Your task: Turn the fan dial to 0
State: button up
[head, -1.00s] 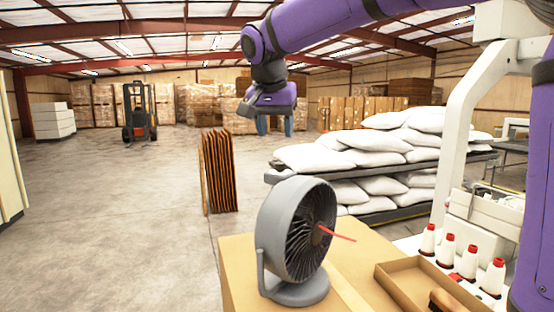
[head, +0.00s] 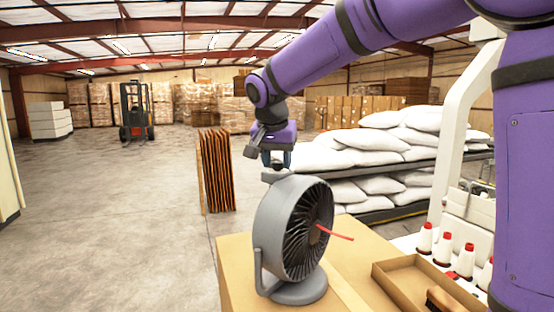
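A grey desk fan (head: 292,232) stands upright on a cardboard-coloured box top, its face turned to the right. A thin red streamer (head: 336,234) sticks out from its hub to the right. The fan dial cannot be made out; a small grey knob-like part (head: 273,174) shows at the top of the fan, just under my gripper. Whether the fingertips touch anything is too small to tell.
An open cardboard tray (head: 385,272) holding a brown-handled object lies right of the fan. White bottles with red caps (head: 445,248) stand beyond it. White sacks (head: 340,152) are stacked behind. Folded cardboard (head: 215,172) stands at left, with clear floor further left.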

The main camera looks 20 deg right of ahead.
jog(key=c, duration=0.6)
jog(key=n+y, duration=0.1)
jog(key=n, duration=0.3)
jog(key=shift+d+t, duration=0.1)
jog(key=shift+t, duration=0.3)
jog(key=n+y, duration=0.1)
jog(key=n, duration=0.2)
jog(key=shift+n+y, duration=0.3)
jog(key=shift+y, duration=0.1)
jog(key=n+y, duration=0.1)
jog(key=n, duration=0.3)
jog(key=shift+d+y, duration=0.15)
jog(key=shift+y, duration=0.25)
jog(key=shift+n+g+y, duration=0.5)
jog(key=shift+n+g, duration=0.1)
jog(key=shift+n, duration=1.5)
